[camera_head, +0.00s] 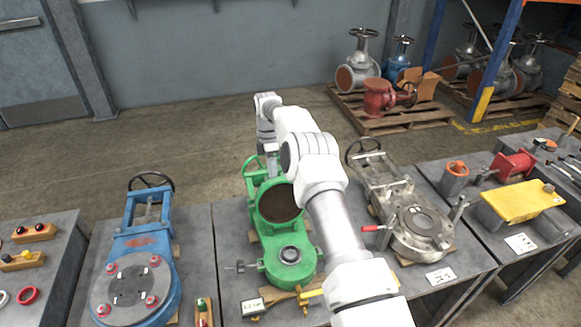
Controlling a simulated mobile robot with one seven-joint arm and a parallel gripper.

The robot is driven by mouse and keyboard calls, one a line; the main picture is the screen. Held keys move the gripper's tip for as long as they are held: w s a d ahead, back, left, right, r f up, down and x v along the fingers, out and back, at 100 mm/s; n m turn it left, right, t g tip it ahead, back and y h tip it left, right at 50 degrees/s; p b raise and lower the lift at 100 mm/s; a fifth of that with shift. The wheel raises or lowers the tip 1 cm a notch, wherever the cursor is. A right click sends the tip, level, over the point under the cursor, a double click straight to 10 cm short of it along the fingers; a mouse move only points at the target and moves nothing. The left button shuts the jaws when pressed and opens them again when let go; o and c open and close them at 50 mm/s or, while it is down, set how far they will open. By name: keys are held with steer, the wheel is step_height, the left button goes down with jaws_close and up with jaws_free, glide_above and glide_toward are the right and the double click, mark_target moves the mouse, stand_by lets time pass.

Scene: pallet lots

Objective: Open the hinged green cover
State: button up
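The green valve (305,268) lies on the middle table. Its hinged green cover (260,218), a round ring with a rusty brown inner face, appears raised and tilted up from the body. The exposed round seat with a dark centre hub shows below it. My white arm reaches over from the lower right and bends down behind the cover. My gripper (270,157) is at the far side of the cover, near the green handwheel. Its fingers are small and partly hidden, so I cannot tell whether it is open or shut, or whether it touches the cover.
A blue valve (143,243) lies to the left, and a grey metal valve (405,215) with a red-handled lever lies right of my arm. A yellow cover (522,201) is on the right table.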

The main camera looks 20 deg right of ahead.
steer(key=s+d+r, duration=0.6)
steer(key=d+r, duration=0.4)
steer(key=shift+s, duration=0.1)
stand_by(0.6)
